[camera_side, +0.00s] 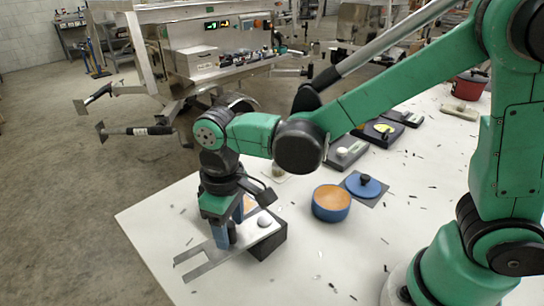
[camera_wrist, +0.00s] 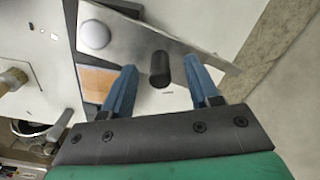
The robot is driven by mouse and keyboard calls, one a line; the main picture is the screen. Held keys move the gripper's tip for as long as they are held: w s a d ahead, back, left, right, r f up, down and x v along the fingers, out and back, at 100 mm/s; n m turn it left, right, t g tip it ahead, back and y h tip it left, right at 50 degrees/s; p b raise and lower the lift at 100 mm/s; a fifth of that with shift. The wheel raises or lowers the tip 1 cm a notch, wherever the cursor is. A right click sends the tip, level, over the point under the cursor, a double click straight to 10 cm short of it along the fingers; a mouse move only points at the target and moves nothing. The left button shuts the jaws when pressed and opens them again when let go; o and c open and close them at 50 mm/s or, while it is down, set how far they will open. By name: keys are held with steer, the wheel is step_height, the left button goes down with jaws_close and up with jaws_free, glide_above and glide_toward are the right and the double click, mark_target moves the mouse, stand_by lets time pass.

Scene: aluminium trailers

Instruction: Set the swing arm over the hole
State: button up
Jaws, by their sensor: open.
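The swing arm (camera_side: 205,259) appears to be the flat silver plate with a forked left end, lying over a black box (camera_side: 267,243) on the white table. A white dome (camera_side: 264,220) sits on the plate. In the wrist view the plate (camera_wrist: 140,38) carries this dome (camera_wrist: 95,33) and a black upright peg (camera_wrist: 160,70). My gripper (camera_side: 227,240) is low over the plate, pointing down. Its blue fingers (camera_wrist: 160,64) are open, one on each side of the peg, with gaps visible. An orange-brown patch (camera_wrist: 97,83) shows beside the plate. I cannot make out the hole.
Right of the box stand a blue round container (camera_side: 331,204) with an orange top and a blue lid (camera_side: 364,186) with a black knob on a grey plate. Several dark devices (camera_side: 378,131) lie behind. Small dark scraps dot the white table (camera_side: 330,262). The table's front-left part is fairly clear.

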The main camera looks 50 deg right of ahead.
jaws_close()
stand_by(1.4)
